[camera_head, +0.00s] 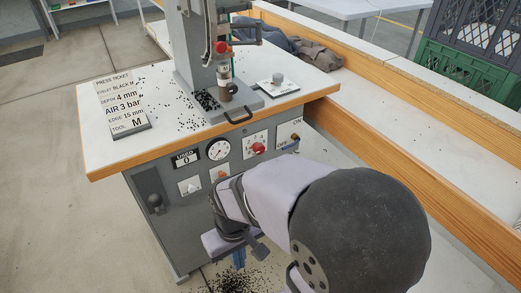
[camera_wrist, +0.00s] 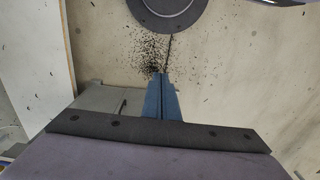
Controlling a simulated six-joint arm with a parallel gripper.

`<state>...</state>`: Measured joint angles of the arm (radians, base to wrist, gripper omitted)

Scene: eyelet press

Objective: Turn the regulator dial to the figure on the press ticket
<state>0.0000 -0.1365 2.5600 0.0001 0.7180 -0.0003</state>
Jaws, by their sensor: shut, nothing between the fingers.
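The press ticket (camera_head: 120,106) lies at the left of the press table and reads "AIR 3 bar", among other lines. The regulator dial (camera_head: 257,148) appears to be the red knob on a white plate with small marks, on the grey front panel. Its setting is too small to read. A round pressure gauge (camera_head: 218,149) sits to its left. My gripper (camera_head: 238,259) is low in front of the panel, apart from the dial and below it, partly hidden by my arm. In the wrist view its blue fingers (camera_wrist: 161,97) are shut and empty, above the floor.
The panel also carries an ON/OFF switch (camera_head: 290,137), a "USED 0" counter (camera_head: 186,159) and a white switch (camera_head: 189,186). The press (camera_head: 205,60) stands on the table. A wooden-edged bench runs along the right.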

